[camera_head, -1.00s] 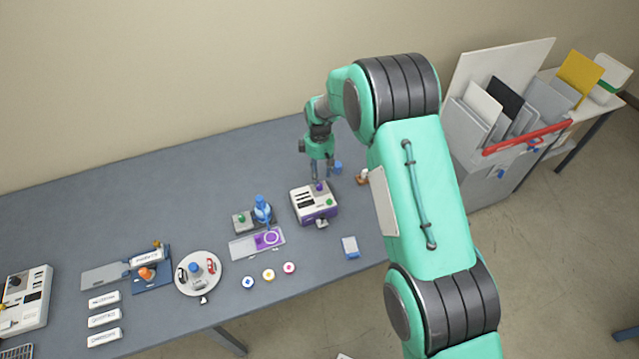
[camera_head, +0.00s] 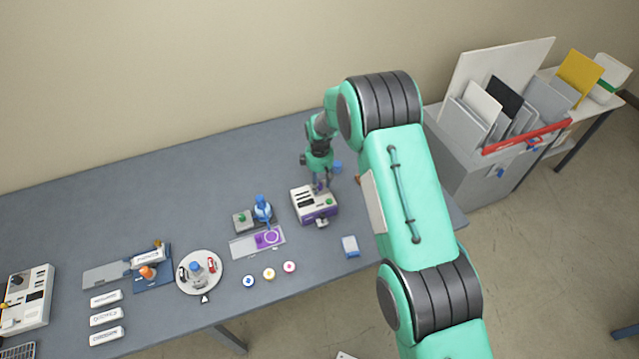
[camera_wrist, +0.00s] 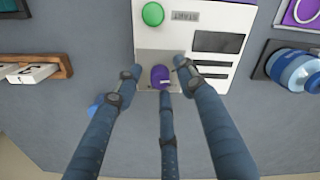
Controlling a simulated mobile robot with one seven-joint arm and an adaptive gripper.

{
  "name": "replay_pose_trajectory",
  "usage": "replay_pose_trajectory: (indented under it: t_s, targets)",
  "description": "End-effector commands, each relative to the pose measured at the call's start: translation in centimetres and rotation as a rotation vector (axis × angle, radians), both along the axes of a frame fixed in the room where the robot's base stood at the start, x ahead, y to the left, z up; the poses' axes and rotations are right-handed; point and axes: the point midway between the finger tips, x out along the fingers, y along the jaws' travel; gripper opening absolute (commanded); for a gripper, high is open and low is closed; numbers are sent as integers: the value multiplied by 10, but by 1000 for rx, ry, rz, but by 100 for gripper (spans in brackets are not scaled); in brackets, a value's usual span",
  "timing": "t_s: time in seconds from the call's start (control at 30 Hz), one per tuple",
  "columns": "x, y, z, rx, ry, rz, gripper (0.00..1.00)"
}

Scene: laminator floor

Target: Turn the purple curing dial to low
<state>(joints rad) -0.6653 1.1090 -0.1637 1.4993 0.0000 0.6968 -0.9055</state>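My gripper (camera_wrist: 157,72) has three dark blue fingers and is open around the dial. The left and right fingertips stand apart from the dial's sides, with gaps showing. The middle finger reaches the dial's near edge; I cannot tell whether it touches. In the head view my gripper (camera_head: 319,183) is down at the unit's back edge, and the fingers partly hide the dial.
A green button (camera_wrist: 152,14) is on the same unit. A blue bottle (camera_head: 262,209) stands to its left, and a small wooden holder (camera_wrist: 36,70) shows in the wrist view. A blue and white block (camera_head: 350,246) lies in front. The table's back left is clear.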

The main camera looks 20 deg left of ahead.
Motion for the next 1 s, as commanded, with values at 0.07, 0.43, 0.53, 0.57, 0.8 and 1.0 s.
replay_pose_trajectory:
  t_s: [0.07, 0.43, 0.53, 0.57, 0.8, 1.0]
  targets:
    - [0, 0, 0, 0, 0, 0, 28]
    - [0, 0, 0, 0, 0, -4, 0]
    - [0, 0, 0, 0, 0, -16, 0]
    - [0, 0, 0, 0, 0, -21, 0]
    - [1, 0, -1, 1, -1, -112, 0]
    - [1, 1, -1, 2, -2, -251, 0]
